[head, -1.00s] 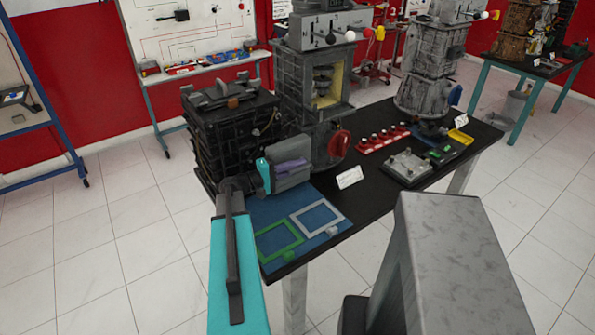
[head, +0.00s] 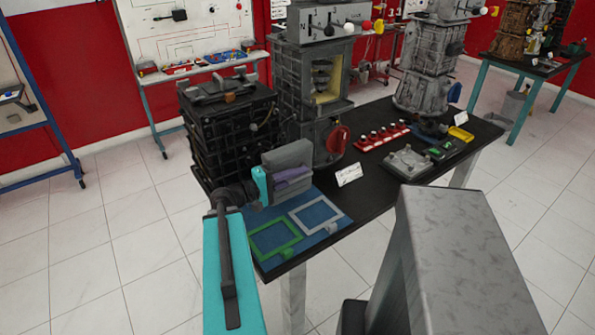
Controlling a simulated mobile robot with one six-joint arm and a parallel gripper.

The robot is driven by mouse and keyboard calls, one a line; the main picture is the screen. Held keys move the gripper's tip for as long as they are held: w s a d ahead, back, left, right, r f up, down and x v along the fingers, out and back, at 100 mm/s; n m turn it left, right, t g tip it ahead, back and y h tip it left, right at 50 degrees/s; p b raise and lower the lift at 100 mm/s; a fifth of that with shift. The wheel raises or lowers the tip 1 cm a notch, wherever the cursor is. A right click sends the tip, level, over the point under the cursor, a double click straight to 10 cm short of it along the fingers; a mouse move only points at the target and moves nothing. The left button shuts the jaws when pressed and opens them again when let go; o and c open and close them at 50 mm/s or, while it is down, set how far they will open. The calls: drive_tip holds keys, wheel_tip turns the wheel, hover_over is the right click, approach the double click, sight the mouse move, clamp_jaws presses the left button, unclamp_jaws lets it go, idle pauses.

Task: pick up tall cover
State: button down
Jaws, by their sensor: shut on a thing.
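A grey, box-like piece (head: 288,155), which I take to be the tall cover, is in my gripper (head: 292,176). The gripper shows a teal body and a purple finger across the front of the piece; its other finger is hidden. The gripper is shut on the cover and holds it above the blue mat (head: 325,213) at the near left end of the black table. The cover seems clear of the mat, but how high is hard to tell.
A green frame outline (head: 274,239) and a grey one (head: 320,214) lie on the mat, empty. A black engine block (head: 232,135) stands close behind the gripper. A grey machine with a red disc (head: 338,139) is to the right. A white card (head: 349,174) stands beside the mat.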

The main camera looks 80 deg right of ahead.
drive_tip(key=shift+s+a+r, duration=0.15)
drive_tip(key=shift+s+a, duration=0.05)
drive_tip(key=shift+a, duration=0.55)
drive_tip(key=shift+r+p, duration=0.2)
drive_tip(key=shift+p, duration=0.65)
drive_tip(key=a+p, duration=0.1)
drive_tip(key=p, duration=0.2)
drive_tip(key=shift+r, duration=0.1)
drive_tip(key=a+p, duration=0.2)
drive_tip(key=p, duration=0.2)
drive_tip(key=s+a+p, duration=0.1)
drive_tip(key=p, duration=0.3)
drive_tip(key=shift+a, duration=0.35)
drive_tip(key=shift+p, duration=0.3)
drive_tip(key=shift+w, duration=0.15)
